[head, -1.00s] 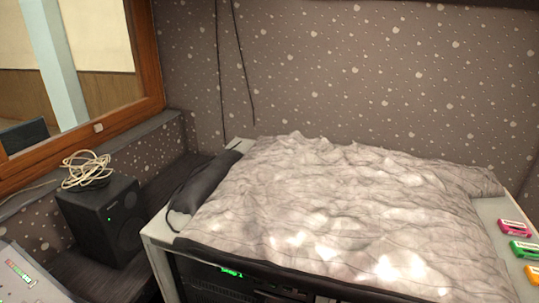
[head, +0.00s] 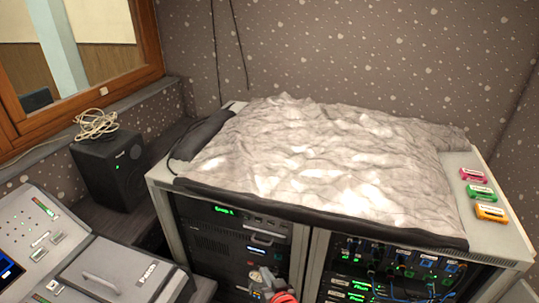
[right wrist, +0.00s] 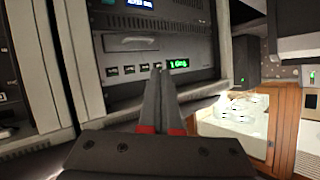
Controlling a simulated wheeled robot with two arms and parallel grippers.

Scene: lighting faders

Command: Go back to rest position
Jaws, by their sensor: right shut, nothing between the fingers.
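My right gripper (head: 264,280) shows at the bottom edge of the head view, in front of the equipment rack, with a red part beside it. In the right wrist view its two dark fingers (right wrist: 160,76) are together, shut and empty, with red at their bases. They point toward a rack unit (right wrist: 140,72) with a small green display; I cannot tell the distance. My left gripper is not in view. A grey console with sliders (head: 38,232) is at the lower left of the head view.
The rack cabinet (head: 163,195) carries a crumpled grey cloth (head: 320,160) and pink (head: 473,174), green (head: 480,191) and orange (head: 491,211) cassettes. A black speaker (head: 110,168) with a coiled cable (head: 97,123) stands left. A wooden-framed window (head: 150,45) is behind.

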